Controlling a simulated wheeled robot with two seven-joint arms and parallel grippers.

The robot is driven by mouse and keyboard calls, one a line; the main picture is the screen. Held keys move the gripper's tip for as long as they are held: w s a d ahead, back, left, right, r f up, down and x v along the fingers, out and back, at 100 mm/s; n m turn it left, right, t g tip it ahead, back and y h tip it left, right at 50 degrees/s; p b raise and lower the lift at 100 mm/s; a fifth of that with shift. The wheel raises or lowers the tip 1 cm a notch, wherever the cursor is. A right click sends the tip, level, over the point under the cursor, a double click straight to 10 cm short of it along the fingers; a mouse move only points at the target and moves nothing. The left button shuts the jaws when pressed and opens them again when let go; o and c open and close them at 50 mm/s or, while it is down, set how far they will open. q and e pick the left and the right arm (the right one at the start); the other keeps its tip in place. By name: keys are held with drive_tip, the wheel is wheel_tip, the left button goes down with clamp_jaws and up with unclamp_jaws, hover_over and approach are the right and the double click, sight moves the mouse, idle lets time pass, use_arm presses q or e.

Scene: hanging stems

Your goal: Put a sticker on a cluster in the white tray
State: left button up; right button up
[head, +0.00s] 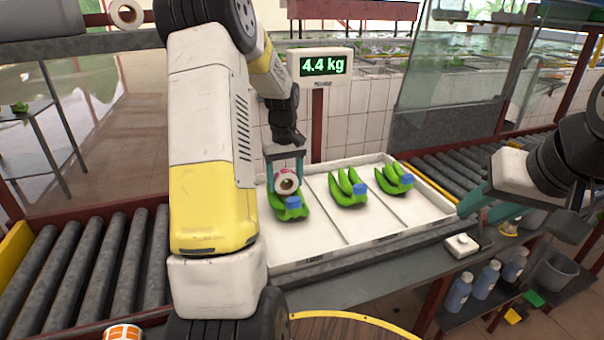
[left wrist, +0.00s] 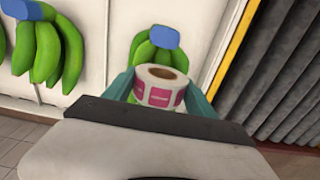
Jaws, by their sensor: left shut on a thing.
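The white tray (head: 332,232) lies on the bench, split by low ridges into compartments. It holds three green banana clusters with blue caps: a left cluster (head: 289,209), a middle cluster (head: 345,188) and a right cluster (head: 391,178). My left gripper (head: 286,180) is shut on a sticker roll (left wrist: 162,88), white with pink labels and a brown core. It holds the roll over the left cluster, partly covering it. In the left wrist view that cluster (left wrist: 141,49) shows just behind the roll; contact cannot be told. My right gripper (head: 481,208) is empty, its teal fingers apart, right of the tray.
A scale display (head: 323,66) reading 4.4 kg stands behind the tray. Roller conveyors lie left (head: 90,265) and right (head: 465,165). A small white button box (head: 461,244) sits by the tray's front right. Bottles (head: 487,280) and a grey bucket (head: 555,270) stand lower right.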

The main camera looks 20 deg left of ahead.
use_arm(q)
drive_tip(key=shift+r, duration=4.5)
